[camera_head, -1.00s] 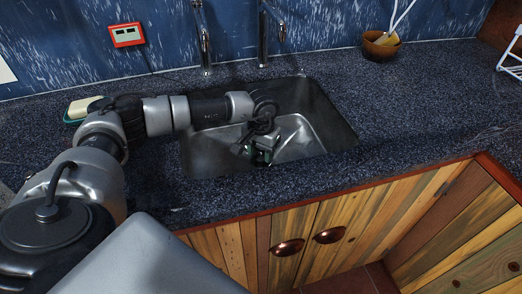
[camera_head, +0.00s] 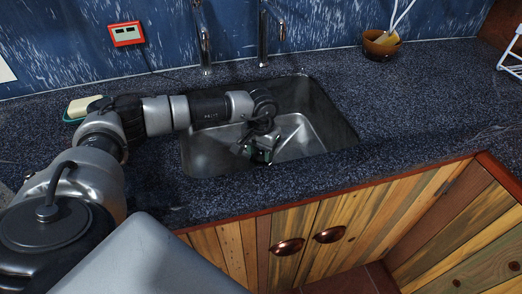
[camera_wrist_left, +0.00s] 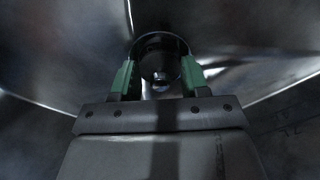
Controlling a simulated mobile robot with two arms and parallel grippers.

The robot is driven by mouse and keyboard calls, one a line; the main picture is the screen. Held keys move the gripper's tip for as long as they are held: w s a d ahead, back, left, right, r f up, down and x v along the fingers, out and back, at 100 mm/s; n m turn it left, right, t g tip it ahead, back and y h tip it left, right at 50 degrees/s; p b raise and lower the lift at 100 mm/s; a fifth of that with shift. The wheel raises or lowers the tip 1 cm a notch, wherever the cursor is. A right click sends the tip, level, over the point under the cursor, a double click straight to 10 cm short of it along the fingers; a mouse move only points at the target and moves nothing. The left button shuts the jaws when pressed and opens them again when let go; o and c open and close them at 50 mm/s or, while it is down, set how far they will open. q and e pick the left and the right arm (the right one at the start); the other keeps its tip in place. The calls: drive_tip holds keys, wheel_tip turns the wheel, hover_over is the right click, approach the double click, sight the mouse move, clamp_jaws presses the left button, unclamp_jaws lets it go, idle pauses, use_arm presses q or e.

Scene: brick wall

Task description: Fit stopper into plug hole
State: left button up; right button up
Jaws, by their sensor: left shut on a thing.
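My left gripper (camera_head: 262,155) reaches down into the metal sink (camera_head: 212,158) in the head view. In the left wrist view its green fingertips (camera_wrist_left: 160,80) are shut on a dark round stopper (camera_wrist_left: 160,44). The stopper sits between the fingertips, low over the basin floor. The plug hole cannot be made out, as the gripper and stopper cover the middle of the basin. I cannot tell whether the stopper touches the sink floor. My right gripper is not in view.
Two metal taps (camera_head: 204,50) stand behind the sink. A soap dish with a bar of soap (camera_head: 84,106) lies at the left. A brown bowl (camera_head: 381,46) stands at the back right. The dark counter right of the sink is clear.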

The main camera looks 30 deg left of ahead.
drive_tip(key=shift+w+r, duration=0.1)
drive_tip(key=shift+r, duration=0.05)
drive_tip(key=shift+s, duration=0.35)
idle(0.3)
use_arm(q)
drive_tip(key=shift+f, duration=0.1)
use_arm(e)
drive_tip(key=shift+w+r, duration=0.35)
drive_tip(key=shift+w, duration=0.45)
use_arm(q)
drive_tip(key=shift+f+b, duration=0.1)
drive_tip(key=shift+b, duration=0.2)
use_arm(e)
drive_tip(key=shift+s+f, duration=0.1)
use_arm(q)
drive_tip(key=shift+f, duration=0.15)
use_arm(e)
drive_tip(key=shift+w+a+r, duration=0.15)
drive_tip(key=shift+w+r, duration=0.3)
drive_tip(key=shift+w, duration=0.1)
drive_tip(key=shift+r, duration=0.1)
